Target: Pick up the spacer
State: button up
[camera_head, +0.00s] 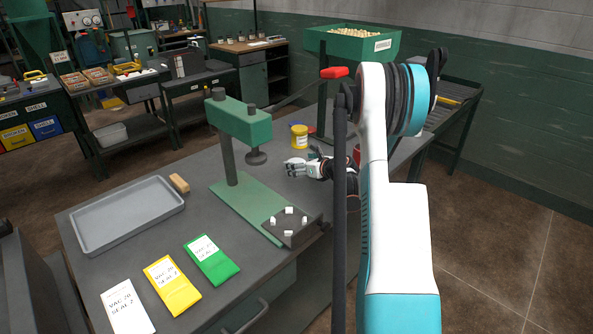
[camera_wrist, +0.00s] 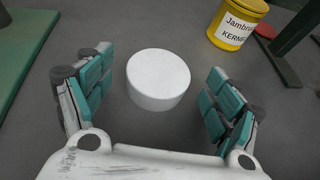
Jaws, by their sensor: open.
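A white round disc, which looks like the spacer (camera_wrist: 158,80), stands flat on the grey bench top in the wrist view. My gripper (camera_wrist: 160,88) is open, with one teal-padded finger to the left of the disc and one to the right. A gap shows between the disc and each finger, so neither appears to touch it. In the head view my gripper (camera_head: 296,168) is low over the bench, right of the green press. I cannot clearly tell the disc from the white gripper parts there.
The green press (camera_head: 240,125) stands left of my gripper, with several small white blocks on its dark plate (camera_head: 290,227). A yellow tin (camera_head: 299,136) stands behind my gripper; it also shows in the wrist view (camera_wrist: 236,24). A grey tray (camera_head: 127,215) lies at left.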

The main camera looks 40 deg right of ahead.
jog(key=shift+w+f, duration=0.25)
jog(key=shift+w, duration=0.35)
jog(key=shift+c, duration=0.5)
jog(key=c, duration=1.3)
jog(key=shift+r, duration=0.15)
notch_tip(320, 180, up, 20)
jog(key=p, duration=0.6)
jog(key=shift+s, duration=0.1)
